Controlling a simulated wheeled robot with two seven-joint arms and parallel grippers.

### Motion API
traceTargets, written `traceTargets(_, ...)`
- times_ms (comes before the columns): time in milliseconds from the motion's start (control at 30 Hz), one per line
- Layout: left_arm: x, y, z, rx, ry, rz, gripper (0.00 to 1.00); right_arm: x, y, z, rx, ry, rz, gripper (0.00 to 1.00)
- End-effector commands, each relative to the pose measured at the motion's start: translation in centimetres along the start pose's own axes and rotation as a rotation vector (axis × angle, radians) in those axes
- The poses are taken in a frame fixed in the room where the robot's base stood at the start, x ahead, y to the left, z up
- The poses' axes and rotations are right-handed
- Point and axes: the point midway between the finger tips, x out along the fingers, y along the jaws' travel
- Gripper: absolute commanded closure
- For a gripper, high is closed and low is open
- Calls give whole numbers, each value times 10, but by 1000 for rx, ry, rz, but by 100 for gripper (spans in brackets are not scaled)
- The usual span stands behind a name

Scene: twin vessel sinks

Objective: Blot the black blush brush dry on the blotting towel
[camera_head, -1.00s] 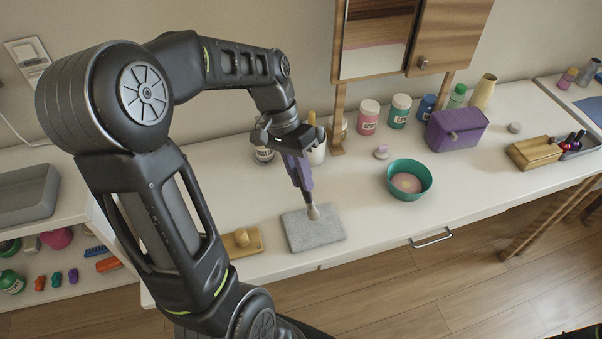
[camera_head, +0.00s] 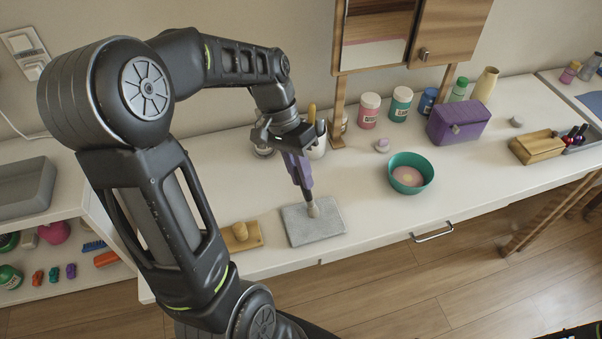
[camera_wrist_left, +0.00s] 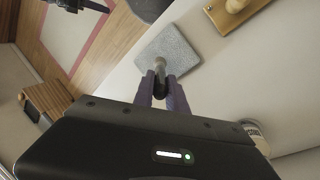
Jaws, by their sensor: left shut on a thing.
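In the left wrist view, the gripper's purple fingers (camera_wrist_left: 165,95) close around the brush (camera_wrist_left: 160,68). The grey blotting towel (camera_head: 326,232) lies flat near the front edge of the white counter. The bristle tip is over the towel's upper middle and appears to be at its surface; I cannot tell whether it touches. The towel also shows in the left wrist view (camera_wrist_left: 182,50).
A wooden block with a knob (camera_head: 241,237) sits left of the towel. A teal bowl (camera_head: 410,173) with pinkish contents stands to the right. A purple box (camera_head: 458,121) and several jars stand at the back. The counter between towel and bowl is clear.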

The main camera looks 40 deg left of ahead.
Motion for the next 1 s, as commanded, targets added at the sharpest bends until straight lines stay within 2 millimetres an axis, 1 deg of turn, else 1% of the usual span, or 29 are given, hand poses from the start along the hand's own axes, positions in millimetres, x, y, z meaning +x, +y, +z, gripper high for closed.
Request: traceTargets(1000,11,-4,0,0,0,0,100,8,3,0,0,0,0,68)
